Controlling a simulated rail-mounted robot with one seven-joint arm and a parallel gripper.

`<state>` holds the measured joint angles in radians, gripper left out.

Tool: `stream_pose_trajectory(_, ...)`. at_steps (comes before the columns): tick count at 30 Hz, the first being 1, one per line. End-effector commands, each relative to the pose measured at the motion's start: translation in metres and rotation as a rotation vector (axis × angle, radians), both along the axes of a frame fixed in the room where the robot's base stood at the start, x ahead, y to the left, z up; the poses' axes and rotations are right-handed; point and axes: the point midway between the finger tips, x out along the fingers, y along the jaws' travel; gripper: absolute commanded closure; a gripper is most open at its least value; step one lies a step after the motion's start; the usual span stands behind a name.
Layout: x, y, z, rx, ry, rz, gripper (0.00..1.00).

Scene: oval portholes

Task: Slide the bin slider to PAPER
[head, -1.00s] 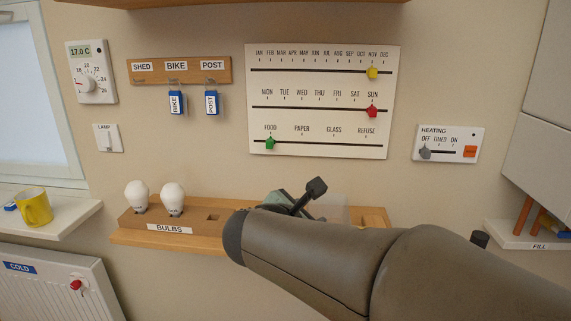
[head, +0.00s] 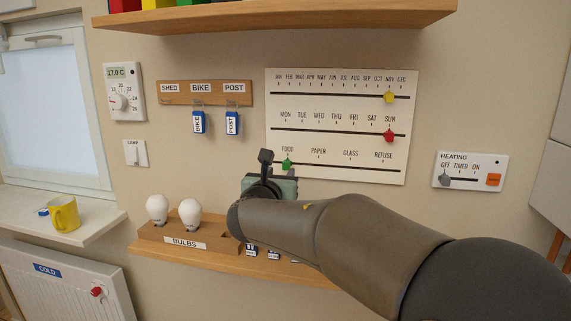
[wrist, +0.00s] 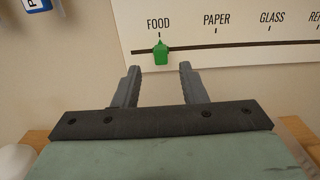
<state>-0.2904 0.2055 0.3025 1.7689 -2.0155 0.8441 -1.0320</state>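The bin slider is a green knob (head: 287,163) on the lowest track of the white wall board (head: 340,187). It sits under the FOOD label; PAPER (head: 318,151) is the mark to its right. In the wrist view the green knob (wrist: 160,52) is just beyond and between my fingertips, seen apart from them. My gripper (wrist: 160,72) is open and empty, with its two grey fingers pointing toward the board. In the head view my gripper (head: 272,165) is near the board's lower left, its fingers largely hidden behind my wrist.
Above are a red slider (head: 389,135) at SUN and a yellow slider (head: 389,97) at NOV. Key tags (head: 198,122) hang to the left. A wooden shelf (head: 215,257) with bulbs (head: 190,213) lies below, and a heating panel (head: 469,171) is to the right.

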Motion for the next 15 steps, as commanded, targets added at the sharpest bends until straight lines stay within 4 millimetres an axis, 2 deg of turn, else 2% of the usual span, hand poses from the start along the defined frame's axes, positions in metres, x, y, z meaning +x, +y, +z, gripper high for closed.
stream_pose_trajectory(1, 0.012, -0.003, 0.001, 0.001, 0.003, -0.003, 0.62)
stream_pose_trajectory(6, 0.039, -0.007, 0.001, 0.000, 0.002, -0.002, 0.62)
stream_pose_trajectory(10, 0.052, -0.009, 0.000, 0.000, 0.001, -0.002, 0.62)
stream_pose_trajectory(15, 0.057, -0.010, 0.000, 0.001, -0.001, -0.002, 0.62)
